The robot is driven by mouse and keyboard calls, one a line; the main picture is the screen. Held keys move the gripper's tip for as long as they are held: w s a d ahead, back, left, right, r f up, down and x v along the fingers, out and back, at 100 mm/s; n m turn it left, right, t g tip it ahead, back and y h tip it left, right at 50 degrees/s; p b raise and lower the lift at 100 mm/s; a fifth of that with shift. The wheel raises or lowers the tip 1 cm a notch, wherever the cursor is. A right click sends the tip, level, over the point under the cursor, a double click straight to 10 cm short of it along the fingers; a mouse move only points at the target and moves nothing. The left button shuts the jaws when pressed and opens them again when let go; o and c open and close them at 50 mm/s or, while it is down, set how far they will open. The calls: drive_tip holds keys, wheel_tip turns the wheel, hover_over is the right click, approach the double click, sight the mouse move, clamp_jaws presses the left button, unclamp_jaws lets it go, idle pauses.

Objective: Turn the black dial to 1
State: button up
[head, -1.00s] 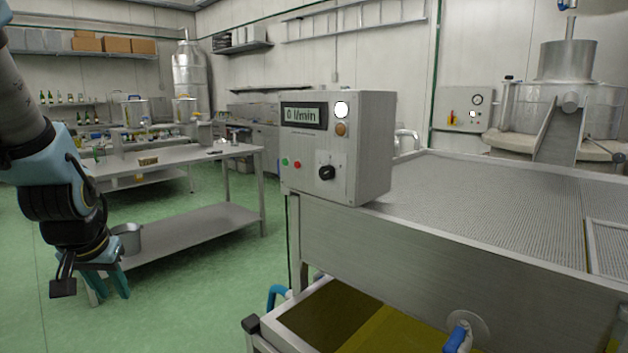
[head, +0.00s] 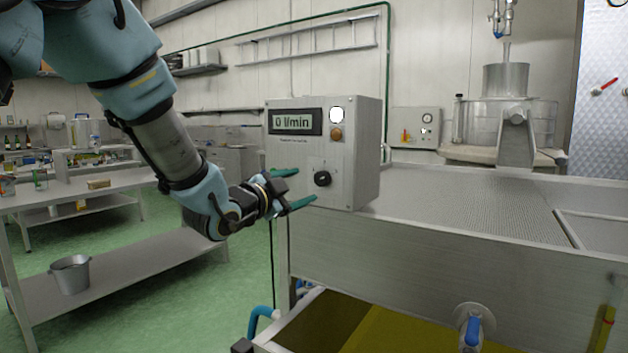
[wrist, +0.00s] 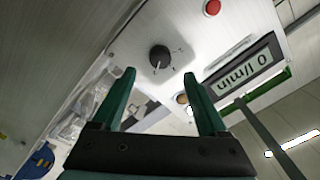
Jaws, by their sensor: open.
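The black dial (head: 322,178) is a small round knob low on the front of a grey metal control box (head: 365,150). The box's display (head: 296,121) reads 0 l/min. In the wrist view the dial (wrist: 159,57) sits just beyond and between the fingertips, with small marks around it and a light pointer line; the mark it points at is too small to read. My gripper (head: 306,186) is open and empty in front of the box, its fingers spread toward the dial and apart from it. In the wrist view my gripper (wrist: 161,78) shows both green fingers.
The box stands on the corner of a steel machine with a perforated top (head: 450,205). A red button (wrist: 212,7) and an amber lamp (head: 336,134) are also on its panel. A steel table (head: 110,185) with a bucket (head: 71,274) stands at left. Green floor there is open.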

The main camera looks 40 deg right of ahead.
sight(319, 180)
drive_tip(key=p+x, duration=0.1)
drive_tip(key=x, duration=0.6)
drive_tip(key=shift+p, duration=0.4)
drive_tip(key=shift+c, duration=0.3)
clamp_jaws()
